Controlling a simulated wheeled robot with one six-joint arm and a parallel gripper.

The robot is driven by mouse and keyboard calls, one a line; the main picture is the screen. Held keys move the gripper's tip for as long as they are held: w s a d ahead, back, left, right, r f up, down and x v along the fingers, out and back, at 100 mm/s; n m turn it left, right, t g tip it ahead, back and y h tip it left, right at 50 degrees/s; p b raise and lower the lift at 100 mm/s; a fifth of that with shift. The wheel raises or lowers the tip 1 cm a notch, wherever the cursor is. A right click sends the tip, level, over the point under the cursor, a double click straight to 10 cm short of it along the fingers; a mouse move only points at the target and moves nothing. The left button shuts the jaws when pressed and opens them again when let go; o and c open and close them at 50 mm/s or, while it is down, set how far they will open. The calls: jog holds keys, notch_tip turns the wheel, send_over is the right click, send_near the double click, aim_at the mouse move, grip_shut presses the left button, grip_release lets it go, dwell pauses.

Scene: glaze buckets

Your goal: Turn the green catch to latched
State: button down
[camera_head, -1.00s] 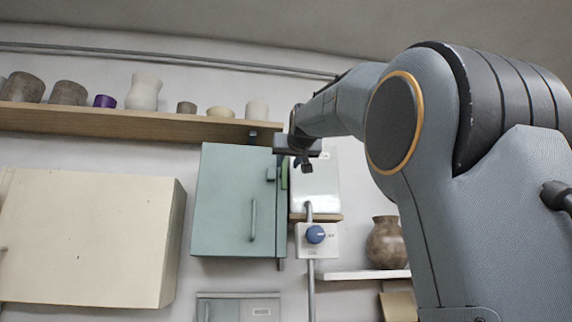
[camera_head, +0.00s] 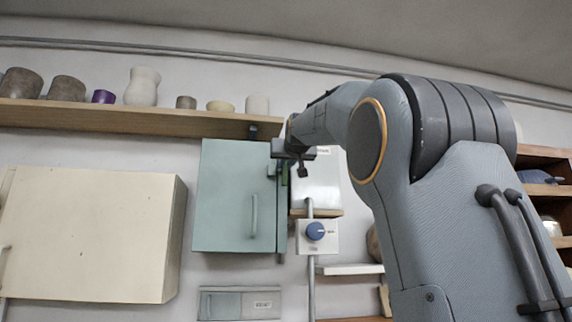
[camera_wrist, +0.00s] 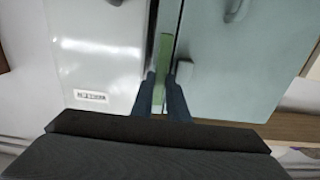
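The green catch (camera_wrist: 165,55) shows in the wrist view as a narrow upright strip in the gap between a white box (camera_wrist: 95,50) and a teal cabinet (camera_wrist: 235,65). In the head view only a sliver of the catch (camera_head: 285,176) shows, at the right edge of the teal cabinet (camera_head: 222,195). My gripper (camera_wrist: 164,80) has its two dark fingers apart, one on each side of the strip's lower part in the wrist view. I cannot tell whether they touch it. In the head view my gripper (camera_head: 302,170) is in front of the white box, close to the catch.
A wooden shelf (camera_head: 130,117) with several pots runs above the cabinet, close to my wrist. A cream cabinet (camera_head: 85,235) hangs at left. A switch with a blue knob (camera_head: 316,231) is below the white box. Wooden shelving (camera_head: 545,160) stands at right.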

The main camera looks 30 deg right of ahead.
jog(key=shift+m, duration=0.3)
jog(key=m+b, duration=0.1)
jog(key=m, duration=0.2)
jog(key=shift+d+f+m+b, duration=0.15)
jog(key=shift+d+m+b, duration=0.05)
jog(key=shift+m+b, duration=0.2)
jog(key=shift+s+d+f+m+b, duration=0.15)
jog(key=shift+m+b, duration=0.25)
jog(key=shift+m, duration=1.85)
jog(key=shift+w+d+f+m+b, duration=0.15)
jog(key=shift+m+b, duration=0.2)
jog(key=shift+m, duration=1.85)
jog(key=shift+s+d+f+m+b, duration=0.15)
jog(key=shift+m+b, duration=0.25)
jog(key=shift+m, duration=1.85)
jog(key=shift+a, duration=0.1)
jog(key=c, duration=1.7)
grip_release()
